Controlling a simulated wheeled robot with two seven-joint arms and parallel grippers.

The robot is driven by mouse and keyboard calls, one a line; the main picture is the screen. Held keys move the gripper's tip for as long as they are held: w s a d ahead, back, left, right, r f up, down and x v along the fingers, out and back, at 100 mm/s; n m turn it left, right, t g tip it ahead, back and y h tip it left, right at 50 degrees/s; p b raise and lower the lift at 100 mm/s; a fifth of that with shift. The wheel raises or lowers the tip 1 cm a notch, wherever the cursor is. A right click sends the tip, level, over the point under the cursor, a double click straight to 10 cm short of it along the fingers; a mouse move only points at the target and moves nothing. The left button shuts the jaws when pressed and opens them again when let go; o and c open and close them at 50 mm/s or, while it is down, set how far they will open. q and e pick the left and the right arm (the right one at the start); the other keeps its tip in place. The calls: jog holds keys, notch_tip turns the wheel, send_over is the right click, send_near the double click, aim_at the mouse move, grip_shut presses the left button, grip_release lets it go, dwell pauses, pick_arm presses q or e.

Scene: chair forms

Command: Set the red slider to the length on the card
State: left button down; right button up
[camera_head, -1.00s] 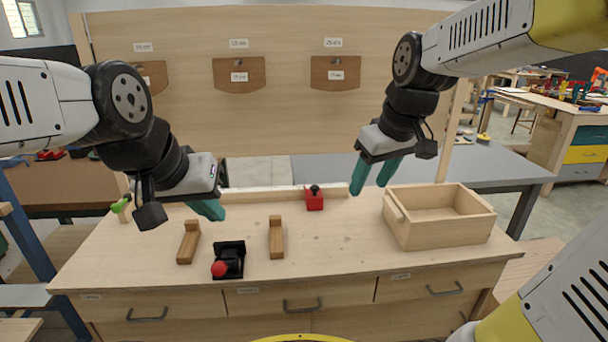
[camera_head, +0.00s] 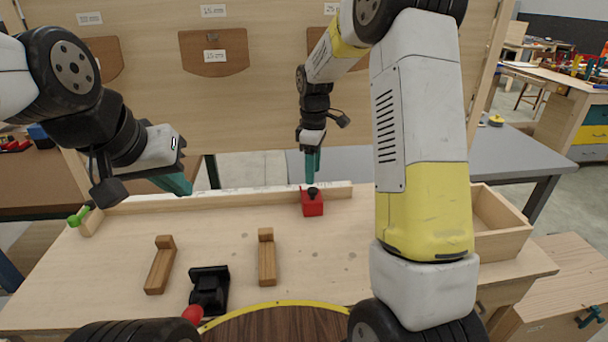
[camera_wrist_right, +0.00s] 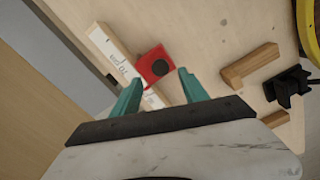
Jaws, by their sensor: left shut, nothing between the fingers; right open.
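The red slider (camera_head: 312,203) with its black knob sits at the rail (camera_head: 230,197) along the back of the workbench. It also shows in the right wrist view (camera_wrist_right: 150,62), near the fingertips. My right gripper (camera_head: 313,172) points down just above and behind the slider. Its teal fingers (camera_wrist_right: 160,77) are apart with nothing between them in the wrist view; contact with the slider cannot be told. White strips with writing lie along the rail; I cannot read them surely. My left gripper (camera_head: 177,185) is shut and empty above the rail's left part.
Two wooden L-shaped blocks (camera_head: 160,266) (camera_head: 267,262) and a black fixture with a red knob (camera_head: 209,290) stand at the front. A green-tipped piece (camera_head: 79,216) is at the left end. My right arm partly hides the wooden box (camera_head: 500,222). Labels and pouches hang behind.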

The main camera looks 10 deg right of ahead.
aim_at(313, 189)
jog(key=shift+f, duration=2.8)
grip_shut()
